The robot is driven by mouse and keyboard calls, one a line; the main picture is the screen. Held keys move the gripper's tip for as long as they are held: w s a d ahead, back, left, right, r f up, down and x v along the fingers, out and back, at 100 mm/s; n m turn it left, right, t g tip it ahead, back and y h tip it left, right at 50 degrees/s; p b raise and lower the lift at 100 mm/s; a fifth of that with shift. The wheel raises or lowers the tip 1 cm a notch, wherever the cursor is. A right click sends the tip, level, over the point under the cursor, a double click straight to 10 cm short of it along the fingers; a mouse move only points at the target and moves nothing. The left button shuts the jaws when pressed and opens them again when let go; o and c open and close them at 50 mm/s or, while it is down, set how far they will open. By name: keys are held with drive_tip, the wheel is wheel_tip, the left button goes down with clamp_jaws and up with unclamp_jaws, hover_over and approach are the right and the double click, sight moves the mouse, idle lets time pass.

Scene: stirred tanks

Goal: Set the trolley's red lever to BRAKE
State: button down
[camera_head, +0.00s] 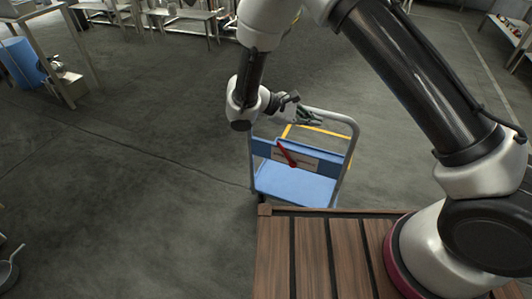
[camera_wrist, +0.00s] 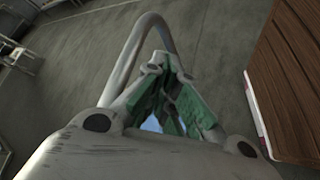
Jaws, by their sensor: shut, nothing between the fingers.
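The blue trolley (camera_head: 296,187) stands on the grey floor just beyond my wooden deck, with a grey tube handle frame (camera_head: 352,150). The red lever (camera_head: 287,154) is on the trolley's upper blue panel, in front of a pale label too small to read. It tilts, with its upper end to the left. My gripper (camera_head: 314,119) is above the lever, close to the top bar of the handle, and is shut and empty. In the wrist view its green-padded fingers (camera_wrist: 172,75) come together at the tips beside the handle tube (camera_wrist: 140,38). The lever is hidden there.
A bench (camera_head: 62,60) and blue drum (camera_head: 22,62) stand at the upper left. A pan (camera_head: 8,272) is at the lower left edge. The floor left of the trolley is clear.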

drive_tip(key=w+a+f+n+t, duration=0.3)
drive_tip(key=a+f+t, duration=0.4)
drive_tip(key=a+f, duration=0.3)
drive_tip(key=n+t+y, duration=0.3)
drive_tip(key=t+y, duration=0.2)
drive_tip(key=t, duration=0.2)
approach(263, 143)
drive_tip(key=v, duration=0.4)
drive_tip(key=shift+s+f, duration=0.1)
drive_tip(key=shift+f, duration=0.05)
drive_tip(key=x, duration=1)
drive_tip(key=shift+r, duration=0.2)
drive_tip(key=d, duration=0.1)
drive_tip(key=d+r, duration=0.1)
drive_tip(key=shift+s+d+r, duration=0.15)
drive_tip(key=shift+d, duration=0.25)
drive_tip(key=shift+d+r, duration=0.15)
drive_tip(key=shift+d, duration=0.2)
drive_tip(key=shift+s+d+r, duration=0.1)
